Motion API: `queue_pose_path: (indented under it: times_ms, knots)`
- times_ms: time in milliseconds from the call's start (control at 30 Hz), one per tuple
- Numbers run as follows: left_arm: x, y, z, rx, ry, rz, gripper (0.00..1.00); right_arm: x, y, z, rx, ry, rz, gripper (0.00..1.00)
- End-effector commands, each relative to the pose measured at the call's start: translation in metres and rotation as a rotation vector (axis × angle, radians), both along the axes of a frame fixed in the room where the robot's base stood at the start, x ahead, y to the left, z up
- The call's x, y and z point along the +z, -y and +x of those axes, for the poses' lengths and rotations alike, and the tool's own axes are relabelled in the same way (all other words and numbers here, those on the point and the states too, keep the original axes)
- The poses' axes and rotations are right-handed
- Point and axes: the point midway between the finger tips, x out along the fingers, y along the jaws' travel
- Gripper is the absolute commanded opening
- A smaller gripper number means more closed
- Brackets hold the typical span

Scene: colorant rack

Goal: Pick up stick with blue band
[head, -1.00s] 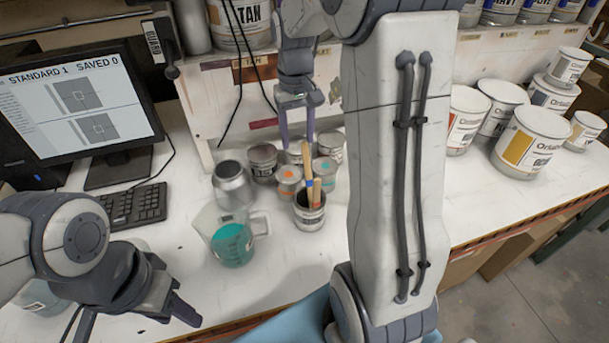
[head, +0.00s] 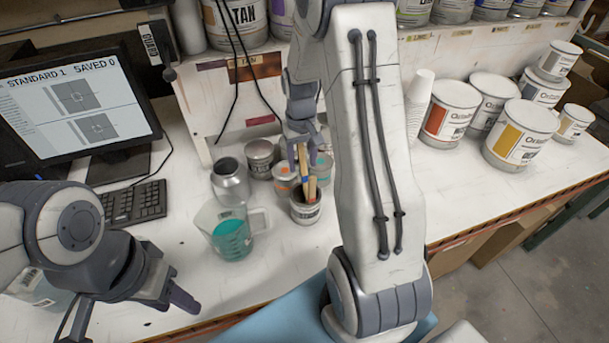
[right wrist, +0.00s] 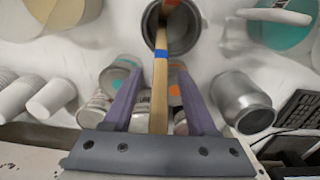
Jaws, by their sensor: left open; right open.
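The wooden stick with the blue band (right wrist: 160,90) leans in a small open can (head: 306,211); the blue band shows near the can's rim in the right wrist view. The can also shows in the right wrist view (right wrist: 188,36). My right gripper (head: 304,163) is open above the can, its fingers on either side of the sticks' upper ends. Whether a finger touches a stick I cannot tell. My left gripper (head: 132,312) is open and empty at the front left of the table.
A measuring jug with teal liquid (head: 232,240) and a metal canister (head: 230,183) stand left of the can. Several small paint cans (head: 260,158) stand behind it. Stacked paper cups (head: 418,103) and large paint cans (head: 520,138) are at right.

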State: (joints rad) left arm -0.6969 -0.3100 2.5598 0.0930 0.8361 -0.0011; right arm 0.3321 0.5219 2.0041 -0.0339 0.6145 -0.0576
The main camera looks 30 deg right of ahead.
Motion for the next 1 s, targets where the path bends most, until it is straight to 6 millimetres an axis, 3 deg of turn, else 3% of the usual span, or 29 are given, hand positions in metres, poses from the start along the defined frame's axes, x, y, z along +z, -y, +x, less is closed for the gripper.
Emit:
queue_pose_path:
  times_ms: [200, 300, 367, 767, 1000]
  knots:
    - [0.0, 0.0, 0.0, 0.0, 0.0, 0.0, 0.47, -0.001, 0.0, 0.0, 0.0, 0.0, 0.0, 0.57]
    - [0.0, 0.0, 0.0, 0.0, 0.0, 0.0, 0.47, -0.001, 0.0, 0.0, 0.0, 0.0, 0.0, 0.19]
    - [0.0, 0.0, 0.0, 0.0, 0.0, 0.0, 0.47, -0.001, 0.0, 0.0, 0.0, 0.0, 0.0, 0.0]
    - [-0.001, 0.0, 0.0, 0.0, 0.0, 0.0, 0.47, 0.002, 0.0, 0.001, 0.0, 0.002, 0.0, 0.0]
    - [-0.007, 0.0, 0.0, 0.001, 0.0, 0.0, 0.47, 0.025, 0.001, 0.002, 0.0, 0.007, -0.003, 0.0]
